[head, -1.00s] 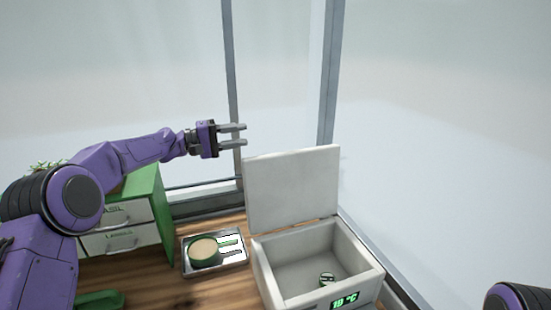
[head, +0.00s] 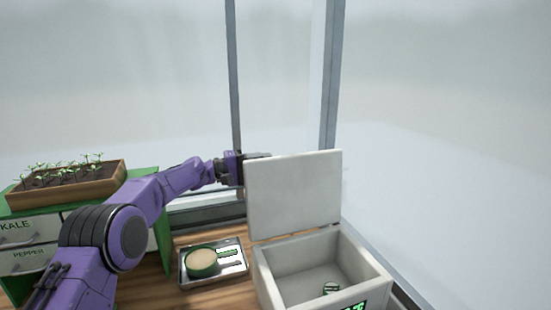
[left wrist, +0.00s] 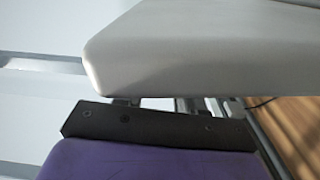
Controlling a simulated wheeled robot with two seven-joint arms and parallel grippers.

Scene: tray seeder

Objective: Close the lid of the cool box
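The cool box (head: 263,283) is a white open box at the lower middle right of the head view, with a green display on its front. Its lid (head: 295,195) stands upright at the back edge, open. My left gripper (head: 257,156) is at the lid's upper left corner, and the lid hides part of it. In the left wrist view the lid (left wrist: 200,50) fills the top, right in front of the gripper (left wrist: 178,103). The finger bases show apart there, and the fingertips are hidden. Whether gripper and lid touch is not clear. My right gripper is out of view.
A small dark-and-green item (head: 331,288) lies inside the box. A green drawer cabinet bears a seedling planter (head: 70,190) at the left. Glass panes with grey posts stand behind.

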